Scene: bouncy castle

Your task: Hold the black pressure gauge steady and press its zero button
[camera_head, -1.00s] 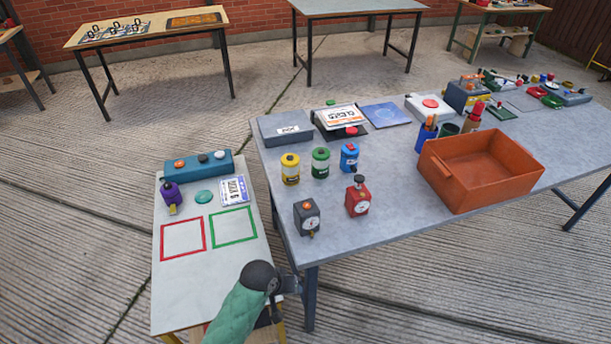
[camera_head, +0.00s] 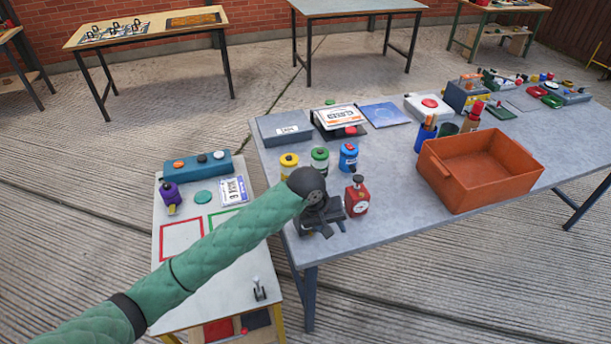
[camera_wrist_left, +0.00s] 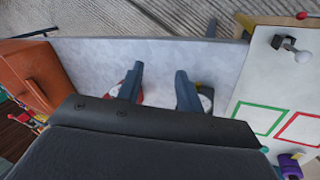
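My left gripper (camera_head: 325,222) reaches in over the front left of the grey table, where the black gauge stands, and hides nearly all of that gauge in the head view. In the left wrist view the two fingers (camera_wrist_left: 159,90) are apart, with bare tabletop showing between them. A partly hidden dark and pale piece, likely the black gauge (camera_wrist_left: 206,99), shows beside the right-hand finger. Its button is hidden. The red gauge (camera_head: 357,197) stands upright just right of the gripper; part of it shows behind the left-hand finger in the wrist view. My right gripper is out of view.
Yellow (camera_head: 289,167), green (camera_head: 319,160) and blue (camera_head: 348,157) canisters stand behind the gripper. An orange crate (camera_head: 450,178) is to the right. A low white side table (camera_head: 215,290) with red and green outlines lies under my arm.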

